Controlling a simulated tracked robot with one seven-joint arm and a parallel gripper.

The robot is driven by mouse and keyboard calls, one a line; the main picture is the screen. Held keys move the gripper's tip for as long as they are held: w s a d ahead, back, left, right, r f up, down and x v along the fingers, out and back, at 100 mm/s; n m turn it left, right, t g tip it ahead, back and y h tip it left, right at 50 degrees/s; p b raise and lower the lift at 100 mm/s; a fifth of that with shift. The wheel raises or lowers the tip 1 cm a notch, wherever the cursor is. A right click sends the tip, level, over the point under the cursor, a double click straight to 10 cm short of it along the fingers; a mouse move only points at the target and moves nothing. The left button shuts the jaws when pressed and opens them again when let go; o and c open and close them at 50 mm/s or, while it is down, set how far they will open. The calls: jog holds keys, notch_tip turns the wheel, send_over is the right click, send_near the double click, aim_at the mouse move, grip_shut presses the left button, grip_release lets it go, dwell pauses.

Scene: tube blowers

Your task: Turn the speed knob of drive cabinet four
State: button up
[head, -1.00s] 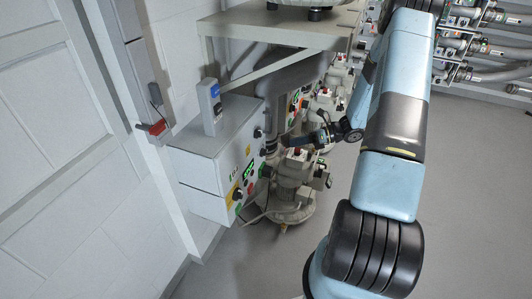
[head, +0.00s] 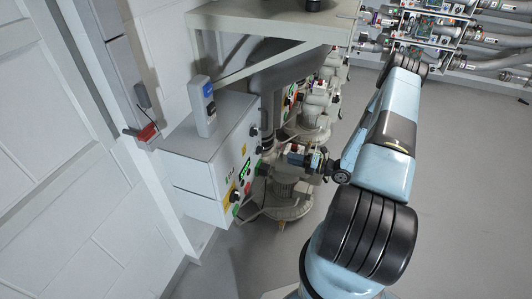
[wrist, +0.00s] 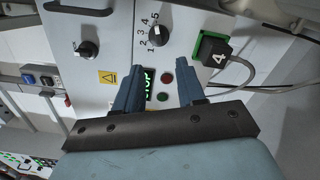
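In the wrist view the light grey drive cabinet face (wrist: 120,22) fills the upper part. A black knob (wrist: 158,37) with a scale of numbers from 1 to 5 sits ahead of the fingertips. My gripper (wrist: 160,66) is open and empty, its two blue-grey fingers apart, with the knob beyond the gap and no visible contact. A plug marked 4 (wrist: 213,52) is right of the knob. In the head view my gripper (head: 290,156) points left at the near cabinet (head: 212,150); its knob face is seen very obliquely.
A second black knob (wrist: 87,49) and a yellow warning sign (wrist: 108,77) are left of the scaled knob. A lit green display (wrist: 149,84), red button (wrist: 168,77) and green button (wrist: 162,97) show between the fingers. A cable leaves the plug. Open floor (head: 450,210) lies right.

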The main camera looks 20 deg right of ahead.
aim_at(260, 151)
jog(key=x, duration=1.2)
jog(key=shift+a, duration=0.2)
grip_shut()
